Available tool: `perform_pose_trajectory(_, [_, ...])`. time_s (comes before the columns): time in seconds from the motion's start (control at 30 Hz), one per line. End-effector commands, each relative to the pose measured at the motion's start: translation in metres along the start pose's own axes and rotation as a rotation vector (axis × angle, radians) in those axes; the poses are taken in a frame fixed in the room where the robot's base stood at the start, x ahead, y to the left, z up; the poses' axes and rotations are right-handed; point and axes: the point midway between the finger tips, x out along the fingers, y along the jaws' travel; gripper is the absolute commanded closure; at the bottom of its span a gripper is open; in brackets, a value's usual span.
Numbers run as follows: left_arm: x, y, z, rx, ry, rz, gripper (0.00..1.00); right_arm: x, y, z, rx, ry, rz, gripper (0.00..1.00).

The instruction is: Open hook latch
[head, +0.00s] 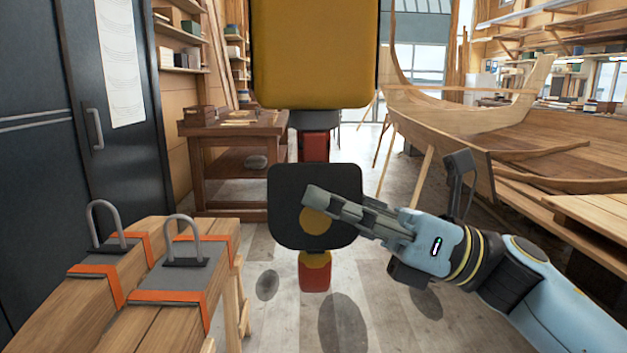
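A lifting hook hangs in the middle of the head view. Its big yellow block (313,55) is at the top, and the red hook (314,145) below it shows nearly edge-on. A black rounded plate (290,180) with a yellow disc, seemingly the latch, covers the hook's middle. The red lower tip shows under it. My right gripper (316,196) reaches in from the right, its fingertips in front of the plate just above the disc. Whether they touch it cannot be told. The fingers overlap in this view, so their gap is hidden. My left gripper is out of view.
Wooden beams with orange straps and grey shackles (103,222) stand at lower left. A dark cabinet (50,130) is at far left. A wooden workbench (225,130) stands behind. The boat hull (440,120) fills the right. Bare floor lies around the hanging hook.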

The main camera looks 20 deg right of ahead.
Motion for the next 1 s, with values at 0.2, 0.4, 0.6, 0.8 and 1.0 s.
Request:
perform_pose_trajectory(0.2, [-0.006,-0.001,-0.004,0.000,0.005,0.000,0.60,0.016,0.000,0.000,0.002,0.000,0.000,0.68])
perform_pose_trajectory(0.4, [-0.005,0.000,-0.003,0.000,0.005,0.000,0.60,0.017,0.000,-0.001,0.002,0.001,-0.001,0.68])
perform_pose_trajectory(0.6, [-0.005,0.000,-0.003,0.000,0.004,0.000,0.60,0.017,0.000,-0.001,0.002,0.001,-0.001,0.88])
perform_pose_trajectory(0.8, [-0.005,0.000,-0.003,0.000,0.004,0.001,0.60,0.017,0.000,0.000,0.002,0.000,0.000,1.00])
perform_pose_trajectory(1.0, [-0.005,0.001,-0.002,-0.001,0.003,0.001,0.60,0.017,0.000,0.000,0.001,0.000,0.000,1.00])
